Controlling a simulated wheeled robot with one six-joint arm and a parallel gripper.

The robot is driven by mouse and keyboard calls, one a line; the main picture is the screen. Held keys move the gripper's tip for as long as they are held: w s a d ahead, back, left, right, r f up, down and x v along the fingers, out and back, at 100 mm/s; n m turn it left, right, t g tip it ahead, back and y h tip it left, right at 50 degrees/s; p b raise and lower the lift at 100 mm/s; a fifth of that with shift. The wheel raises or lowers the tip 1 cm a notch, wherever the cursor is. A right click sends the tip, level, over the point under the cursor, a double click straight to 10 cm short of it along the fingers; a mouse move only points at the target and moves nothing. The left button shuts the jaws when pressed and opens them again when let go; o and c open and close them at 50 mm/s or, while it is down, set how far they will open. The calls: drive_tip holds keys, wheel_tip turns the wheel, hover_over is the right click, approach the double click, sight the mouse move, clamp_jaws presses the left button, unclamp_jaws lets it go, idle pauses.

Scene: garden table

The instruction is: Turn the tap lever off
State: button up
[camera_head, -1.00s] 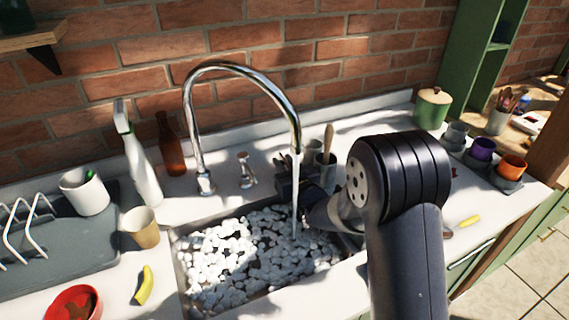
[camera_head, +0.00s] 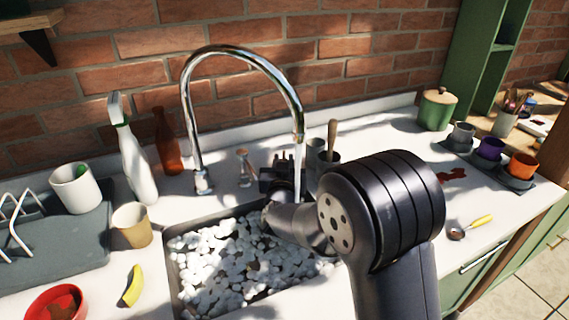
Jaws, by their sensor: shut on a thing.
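The tall chrome tap (camera_head: 192,120) stands behind the sink and arches over it. A stream of water (camera_head: 298,165) falls from its spout. The small chrome tap lever (camera_head: 243,165) stands on the counter just right of the tap's base. My gripper (camera_head: 261,176) is at the lever's right side, low over the back of the counter, and is shut on the lever. The fingertips are small and dark here, so the exact contact is hard to see. My arm reaches in from the right and hides part of the sink.
The sink (camera_head: 172,262) holds foam or pebble-like white lumps. A spray bottle (camera_head: 135,165), brown bottle (camera_head: 167,145) and tan cup (camera_head: 132,225) stand left. A utensil pot (camera_head: 327,163) is close behind my arm.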

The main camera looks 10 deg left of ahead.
drive_tip(key=shift+a+m+h+p, duration=0.15)
drive_tip(key=shift+m+h+p, duration=0.65)
drive_tip(key=shift+h, duration=0.6)
drive_tip(key=shift+m+h, duration=0.3)
drive_tip(key=o, duration=0.6)
drive_tip(key=s, duration=1.1)
drive_tip(key=shift+b, duration=0.4)
drive_tip(key=shift+o, duration=0.3)
drive_tip(key=shift+w, duration=0.1)
